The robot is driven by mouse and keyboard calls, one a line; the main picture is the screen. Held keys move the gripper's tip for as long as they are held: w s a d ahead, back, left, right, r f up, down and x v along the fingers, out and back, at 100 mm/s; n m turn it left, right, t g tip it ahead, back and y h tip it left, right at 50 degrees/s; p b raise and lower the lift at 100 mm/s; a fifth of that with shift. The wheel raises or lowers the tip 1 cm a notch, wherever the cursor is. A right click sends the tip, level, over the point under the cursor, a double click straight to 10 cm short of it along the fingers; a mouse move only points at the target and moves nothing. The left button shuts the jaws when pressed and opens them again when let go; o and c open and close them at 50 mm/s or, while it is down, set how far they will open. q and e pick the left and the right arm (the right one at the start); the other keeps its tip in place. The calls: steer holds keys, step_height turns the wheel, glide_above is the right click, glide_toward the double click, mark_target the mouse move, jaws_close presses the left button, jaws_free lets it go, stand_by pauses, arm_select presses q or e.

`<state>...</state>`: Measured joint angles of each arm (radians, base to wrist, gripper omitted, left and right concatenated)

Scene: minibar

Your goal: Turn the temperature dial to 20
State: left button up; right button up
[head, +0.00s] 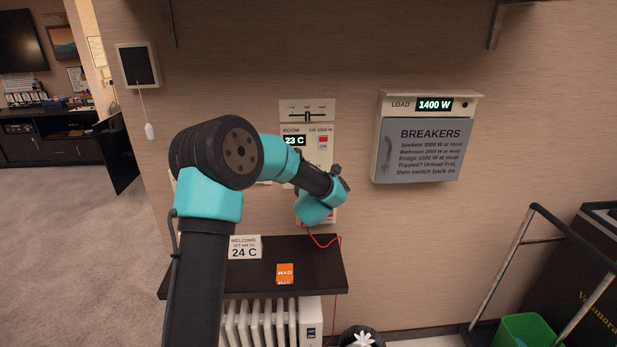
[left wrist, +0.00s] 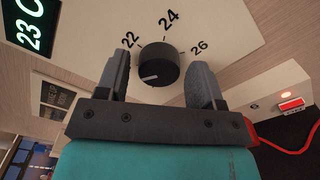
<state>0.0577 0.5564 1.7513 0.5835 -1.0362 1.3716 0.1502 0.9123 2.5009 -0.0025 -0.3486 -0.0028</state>
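The temperature dial (left wrist: 158,65) is a round black knob with a white pointer line, on a pale wall panel. Its line points to the lower left in the left wrist view. The marks 22, 24 and 26 show around it; no 20 mark shows. My left gripper (left wrist: 161,72) is open, with one finger on each side of the dial and small gaps to it. In the head view my left arm hides the dial. The room display (head: 293,141) reads 23 C; it also shows in the left wrist view (left wrist: 30,35). My right gripper is not in view.
A dark shelf (head: 320,262) below the panel holds a welcome card (head: 244,247) reading 24 C and an orange card (head: 285,273). A radiator (head: 265,325) stands underneath. The breaker box (head: 421,137) is to the right, its load display reading 1400 W. A red cable (head: 322,241) hangs nearby.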

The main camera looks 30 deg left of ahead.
arm_select(q)
steer(key=shift+o, duration=0.4)
steer(key=v, duration=1.7)
steer(key=shift+s, duration=0.2)
steer(key=shift+d, duration=0.1)
